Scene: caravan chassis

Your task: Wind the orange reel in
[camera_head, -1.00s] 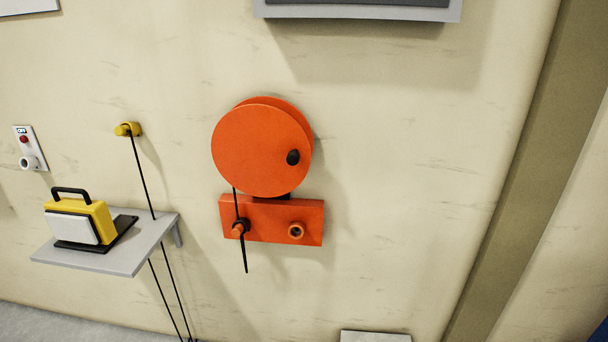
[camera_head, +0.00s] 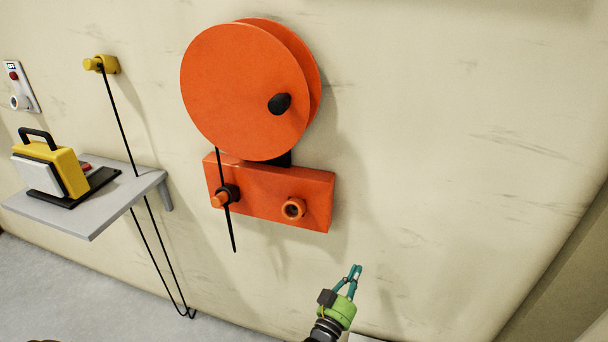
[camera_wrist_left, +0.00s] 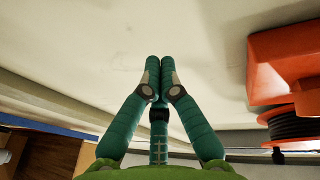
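The orange reel (camera_head: 240,90) is a large double disc on the wall with a black knob (camera_head: 279,104) on its right front face. Below it is an orange block (camera_head: 312,186) with an orange-rimmed socket (camera_head: 293,208) at right. A black cable (camera_head: 222,167) runs from the reel to a black and orange plug (camera_head: 225,196) at the block's left. My left gripper (camera_head: 355,270) is below and right of the block, apart from it. In the left wrist view my left gripper (camera_wrist_left: 160,62) has its fingertips together, nothing between them; orange parts (camera_wrist_left: 285,60) show at right. My right gripper is out of view.
A grey shelf (camera_head: 95,215) at left carries a yellow lamp-like box (camera_head: 68,170) with a black handle. A yellow wall fitting (camera_head: 100,64) has a black cord hanging past the shelf. The wall right of the reel is clear.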

